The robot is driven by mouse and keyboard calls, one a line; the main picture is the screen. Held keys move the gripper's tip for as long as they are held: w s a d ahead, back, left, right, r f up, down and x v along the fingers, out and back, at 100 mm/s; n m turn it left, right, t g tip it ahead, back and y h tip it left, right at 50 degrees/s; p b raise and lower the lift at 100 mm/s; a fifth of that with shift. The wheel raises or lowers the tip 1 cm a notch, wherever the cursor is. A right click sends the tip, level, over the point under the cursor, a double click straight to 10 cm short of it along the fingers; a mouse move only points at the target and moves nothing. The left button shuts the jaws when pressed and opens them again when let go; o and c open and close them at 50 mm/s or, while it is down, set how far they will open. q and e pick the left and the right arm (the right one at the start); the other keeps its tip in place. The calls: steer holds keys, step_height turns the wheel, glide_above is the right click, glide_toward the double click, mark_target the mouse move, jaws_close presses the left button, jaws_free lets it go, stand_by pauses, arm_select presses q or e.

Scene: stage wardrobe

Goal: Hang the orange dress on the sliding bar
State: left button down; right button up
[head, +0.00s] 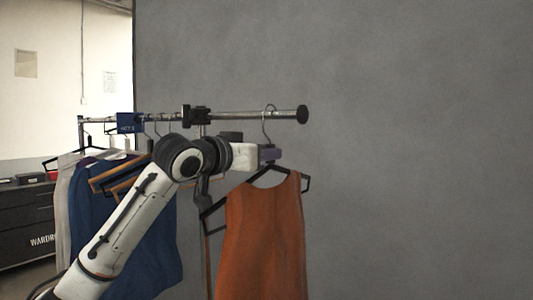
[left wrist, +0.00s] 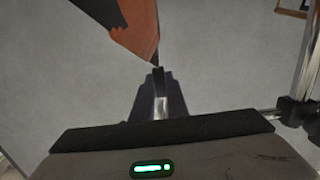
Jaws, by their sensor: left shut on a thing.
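The orange dress (head: 264,238) hangs from a dark hanger (head: 306,183) at the right end of the rail in the head view. My left gripper (head: 268,153) is shut on this hanger, just below its hook (head: 265,129). The hook's top shows at the height of the sliding bar (head: 240,114), near its right end. I cannot tell whether it rests on the bar. In the left wrist view the fingers (left wrist: 160,85) are closed together, with the orange dress (left wrist: 136,28) beyond them. My right gripper is not in view.
A dark round end cap (head: 302,114) closes the bar at the right. A dark clamp (head: 197,115) sits mid-bar. Blue clothes (head: 155,255), pale clothes (head: 62,200) and wooden hangers (head: 104,179) hang to the left. A dark drawer cabinet (head: 25,215) stands at far left. Right of the dress is clear.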

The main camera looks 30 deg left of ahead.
arm_select(q)
steer(key=shift+f, duration=0.25)
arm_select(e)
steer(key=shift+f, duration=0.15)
arm_select(q)
steer(key=c, duration=1.7)
jaws_free()
steer(key=shift+o, duration=0.2)
steer(key=shift+f, duration=0.15)
steer(key=shift+s, duration=0.1)
steer(key=s, duration=0.3)
steer(key=s+b, duration=0.1)
steer(key=s, duration=0.2)
steer(key=s+a+r+b, duration=0.1)
steer(key=s, duration=0.3)
steer(key=shift+s, duration=0.1)
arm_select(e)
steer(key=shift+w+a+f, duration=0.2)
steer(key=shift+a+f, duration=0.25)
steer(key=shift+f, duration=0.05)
